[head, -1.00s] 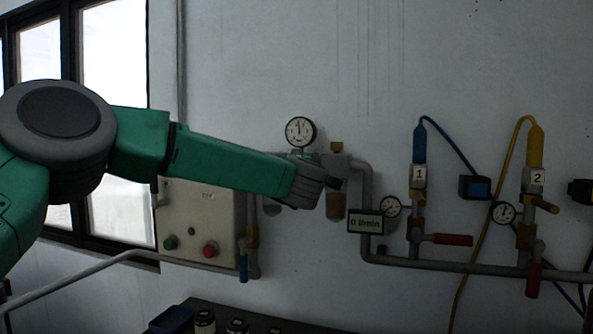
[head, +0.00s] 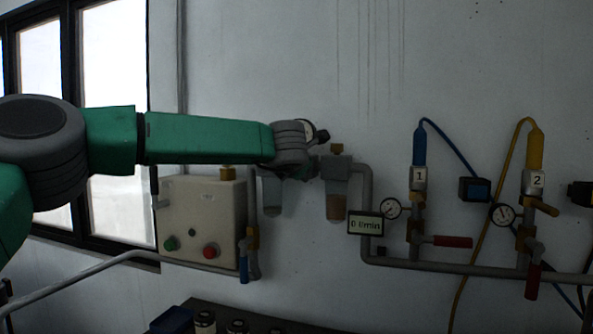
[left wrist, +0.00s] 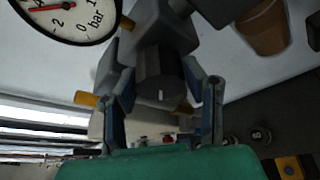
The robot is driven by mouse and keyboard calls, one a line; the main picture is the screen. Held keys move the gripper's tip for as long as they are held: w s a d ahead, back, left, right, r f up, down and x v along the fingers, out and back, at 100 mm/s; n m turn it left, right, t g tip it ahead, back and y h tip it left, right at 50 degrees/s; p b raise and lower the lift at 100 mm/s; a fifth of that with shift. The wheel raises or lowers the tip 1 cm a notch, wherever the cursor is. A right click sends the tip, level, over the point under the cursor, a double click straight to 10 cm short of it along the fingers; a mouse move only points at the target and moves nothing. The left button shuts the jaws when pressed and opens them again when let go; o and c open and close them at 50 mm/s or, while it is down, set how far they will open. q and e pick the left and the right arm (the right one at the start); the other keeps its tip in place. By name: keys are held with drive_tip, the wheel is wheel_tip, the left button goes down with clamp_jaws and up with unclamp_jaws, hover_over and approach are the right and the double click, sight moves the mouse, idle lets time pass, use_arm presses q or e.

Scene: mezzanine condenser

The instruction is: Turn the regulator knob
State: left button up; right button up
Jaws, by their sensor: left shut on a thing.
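The regulator knob (left wrist: 160,72) is a dark, ribbed cylinder with a white mark on its face, seen in the left wrist view below a grey body. My left gripper (left wrist: 160,84) has one finger on each side of it and is shut on it. My right gripper is not in view.
A filter with a brown bowl (head: 336,205) hangs right of the regulator. A flow display (head: 365,223) and two numbered valve branches, 1 (head: 418,178) and 2 (head: 536,182), stand further right. A control box (head: 203,215) with green and red buttons is at the left.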

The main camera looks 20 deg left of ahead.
use_arm(q)
drive_tip(key=shift+f+n+g+h, duration=0.3)
drive_tip(key=shift+f+n+h, duration=0.2)
drive_tip(key=shift+n+h, duration=0.55)
drive_tip(key=shift+n+h+b, duration=0.3)
drive_tip(key=shift+n+h, duration=0.45)
drive_tip(key=shift+n, duration=0.8)
drive_tip(key=o, duration=1.1)
drive_tip(key=shift+o, duration=0.2)
drive_tip(key=shift+r, duration=0.1)
drive_tip(key=shift+a, duration=0.1)
